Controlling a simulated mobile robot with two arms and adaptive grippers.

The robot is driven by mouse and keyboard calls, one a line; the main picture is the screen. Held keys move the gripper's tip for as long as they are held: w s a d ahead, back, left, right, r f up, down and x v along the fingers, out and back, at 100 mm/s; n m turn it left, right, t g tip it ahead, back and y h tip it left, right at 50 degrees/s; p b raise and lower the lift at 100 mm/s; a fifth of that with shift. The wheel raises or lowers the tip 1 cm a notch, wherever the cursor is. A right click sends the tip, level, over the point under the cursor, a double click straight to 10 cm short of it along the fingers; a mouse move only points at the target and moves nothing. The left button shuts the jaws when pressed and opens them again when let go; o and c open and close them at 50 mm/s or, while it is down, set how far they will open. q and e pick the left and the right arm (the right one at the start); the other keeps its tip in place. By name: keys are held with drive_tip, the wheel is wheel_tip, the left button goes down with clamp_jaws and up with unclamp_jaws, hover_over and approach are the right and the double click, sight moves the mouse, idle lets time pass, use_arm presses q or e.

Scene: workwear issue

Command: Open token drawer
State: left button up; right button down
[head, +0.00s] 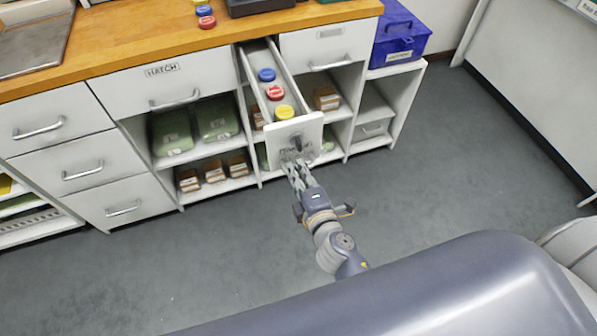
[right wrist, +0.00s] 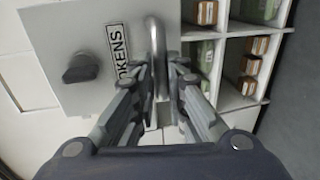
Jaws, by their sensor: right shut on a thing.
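The token drawer (head: 296,133) is a narrow white drawer in the counter, pulled well out. Red, blue and yellow round tokens (head: 275,93) lie in a row inside it. In the right wrist view its front (right wrist: 75,50) shows the label TOKENS (right wrist: 119,50), a dark knob (right wrist: 81,69) and a metal bar handle (right wrist: 154,55). My right gripper (head: 293,160) is at the drawer front, its fingers closed around the handle; it also shows in the right wrist view (right wrist: 161,72). My left gripper is not in view.
A drawer marked HATCH (head: 165,85) is shut at left. Open shelves with green packs (head: 172,133) and small brown boxes (head: 213,170) lie beneath. A blue box (head: 400,35) stands at right. The grey floor (head: 450,150) is clear.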

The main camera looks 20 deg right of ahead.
drive_tip(key=c, duration=1.7)
unclamp_jaws()
drive_tip(key=shift+f, duration=0.25)
drive_tip(key=shift+a+r, duration=0.1)
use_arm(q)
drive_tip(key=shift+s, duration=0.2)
use_arm(e)
drive_tip(key=v, duration=0.7)
drive_tip(key=shift+s+r, duration=0.1)
drive_tip(key=shift+s, duration=0.15)
